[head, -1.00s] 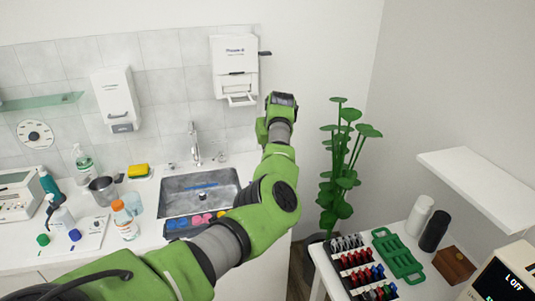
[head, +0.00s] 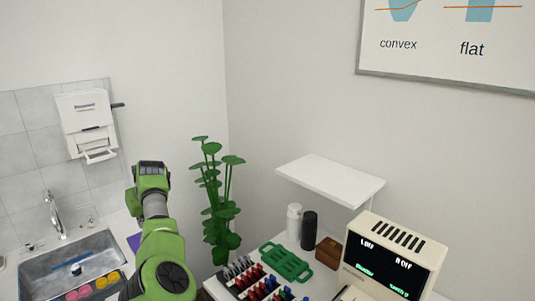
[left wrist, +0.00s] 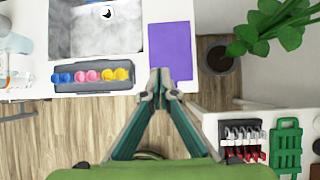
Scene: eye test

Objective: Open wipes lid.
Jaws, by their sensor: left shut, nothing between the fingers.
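I cannot make out a wipes pack or its lid for certain in either view. A white cylinder (head: 293,221) and a black cylinder (head: 309,230) stand upright at the back of the right-hand table; I cannot tell whether either holds wipes. My left gripper (left wrist: 160,78) shows in the left wrist view with its two fingers together at the tips and nothing between them. My right gripper is not in view.
The sink (head: 70,272) has a tray of colored cases (left wrist: 92,77) at its front. A potted plant (head: 217,205) stands between counter and table. The table holds a green rack (head: 285,262), a brown box (head: 328,252) and a beige display device (head: 390,255). A white shelf (head: 328,180) juts above.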

